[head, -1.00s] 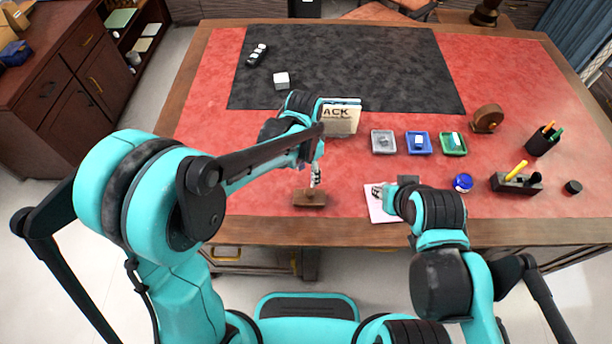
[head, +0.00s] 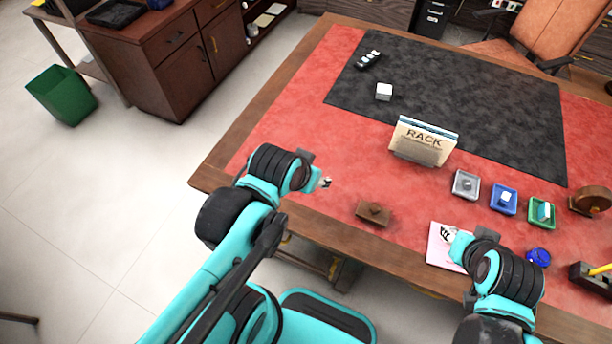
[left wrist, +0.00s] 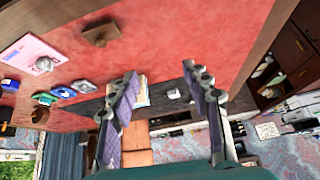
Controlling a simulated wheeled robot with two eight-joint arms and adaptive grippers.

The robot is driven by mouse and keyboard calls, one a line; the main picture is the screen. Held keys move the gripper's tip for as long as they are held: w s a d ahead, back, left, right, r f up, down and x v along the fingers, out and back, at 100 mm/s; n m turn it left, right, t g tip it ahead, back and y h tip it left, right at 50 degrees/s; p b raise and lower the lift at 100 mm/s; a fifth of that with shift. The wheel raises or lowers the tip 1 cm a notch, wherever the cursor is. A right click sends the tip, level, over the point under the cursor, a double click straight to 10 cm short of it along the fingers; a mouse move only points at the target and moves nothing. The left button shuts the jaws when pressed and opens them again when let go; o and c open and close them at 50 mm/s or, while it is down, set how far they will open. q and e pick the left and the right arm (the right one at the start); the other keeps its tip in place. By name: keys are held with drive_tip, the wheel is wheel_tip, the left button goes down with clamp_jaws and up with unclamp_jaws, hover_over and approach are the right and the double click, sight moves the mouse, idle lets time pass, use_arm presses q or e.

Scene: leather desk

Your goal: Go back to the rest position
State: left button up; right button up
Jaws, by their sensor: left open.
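My left gripper (head: 326,183) is over the red desk top near its front left edge, mostly hidden by my wrist in the head view. In the left wrist view its two fingers (left wrist: 160,74) are spread apart with nothing between them. My right arm reaches over the front of the desk beside a pink pad (head: 440,250); its gripper is hidden under the wrist, so its jaws cannot be made out. A brown wooden block with a knob (head: 374,212) stands on the desk, apart from both arms.
A rack with papers (head: 421,142) stands mid-desk. Grey (head: 466,184), blue (head: 504,199) and green (head: 542,212) trays sit to its right. A white cube (head: 384,92) and a dark remote-like item (head: 369,59) lie on the black mat (head: 465,95). The left front desk is clear.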

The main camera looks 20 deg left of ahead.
use_arm(q)
drive_tip(key=shift+s+a+f+n+t, duration=0.1)
drive_tip(key=shift+s+a+n+t, duration=0.2)
drive_tip(key=shift+s+a+n, duration=0.15)
wheel_tip(320, 180, down, 3)
drive_tip(key=b, duration=0.3)
idle(0.7)
